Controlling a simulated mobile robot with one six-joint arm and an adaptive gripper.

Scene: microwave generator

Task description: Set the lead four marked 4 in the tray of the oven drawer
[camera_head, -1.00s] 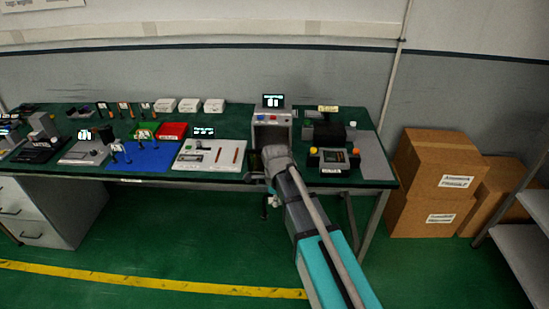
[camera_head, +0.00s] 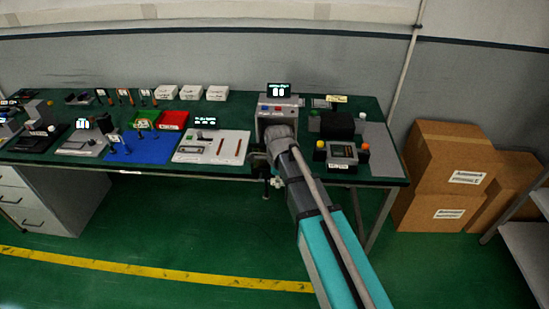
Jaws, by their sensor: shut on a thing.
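My arm reaches in from the lower right, and its wrist (camera_head: 282,134) is in front of a grey box with a lit display. My gripper (camera_head: 273,184) shows small and dark just below the table's front edge, partly hidden by my arm. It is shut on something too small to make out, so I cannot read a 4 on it. I cannot tell which unit is the oven drawer. A grey unit with a lit display (camera_head: 84,140) on the left has a flat front part. Small upright pieces with orange parts (camera_head: 122,97) stand at the back left, their marks unreadable.
The green table (camera_head: 265,92) holds a blue mat (camera_head: 150,148), a red tray (camera_head: 173,120), a white panel (camera_head: 190,157), white boxes (camera_head: 191,93) and a black block (camera_head: 338,123). Cardboard boxes (camera_head: 440,165) stand right of it. The floor in front is clear.

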